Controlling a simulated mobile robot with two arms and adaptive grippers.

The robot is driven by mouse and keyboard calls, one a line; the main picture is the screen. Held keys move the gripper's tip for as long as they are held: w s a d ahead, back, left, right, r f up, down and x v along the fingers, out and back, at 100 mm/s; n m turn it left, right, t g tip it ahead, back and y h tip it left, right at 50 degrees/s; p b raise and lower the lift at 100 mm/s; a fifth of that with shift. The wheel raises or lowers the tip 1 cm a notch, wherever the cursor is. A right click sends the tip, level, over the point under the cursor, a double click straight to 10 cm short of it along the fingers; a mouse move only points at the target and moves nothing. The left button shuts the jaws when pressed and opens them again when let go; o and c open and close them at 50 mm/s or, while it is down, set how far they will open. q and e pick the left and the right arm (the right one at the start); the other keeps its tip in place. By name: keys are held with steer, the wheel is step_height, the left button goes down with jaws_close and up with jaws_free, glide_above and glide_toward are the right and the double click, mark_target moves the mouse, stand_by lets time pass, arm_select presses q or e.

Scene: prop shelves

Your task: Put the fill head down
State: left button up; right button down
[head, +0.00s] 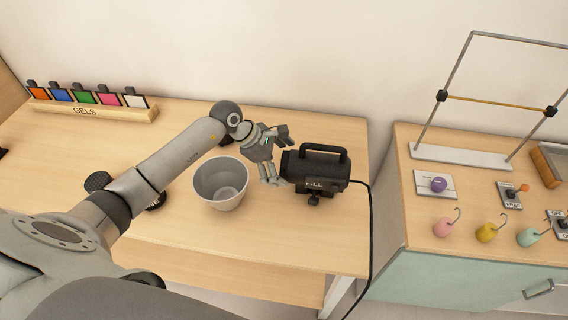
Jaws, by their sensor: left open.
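The fill head (316,170) is a black lamp body with a top handle and the word FILL on its side. It sits on the wooden table (290,240) near the right end, upright, with a black cable running off the table's right edge. My left gripper (280,160) is open just left of the fill head, its fingers close to the lamp's left end. I cannot tell whether they touch it. My right gripper is not in view.
A grey bucket (221,184) stands just left of the fill head. A GELS rack (95,109) with coloured squares is at the back left. A second bench (420,225) with hooked weights and a metal frame stands right, across a gap.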

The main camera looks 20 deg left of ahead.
arm_select(q)
steer(key=b+v, duration=0.2)
steer(key=v, duration=0.9)
steer(key=shift+s+a, duration=0.1)
steer(key=shift+s, duration=0.1)
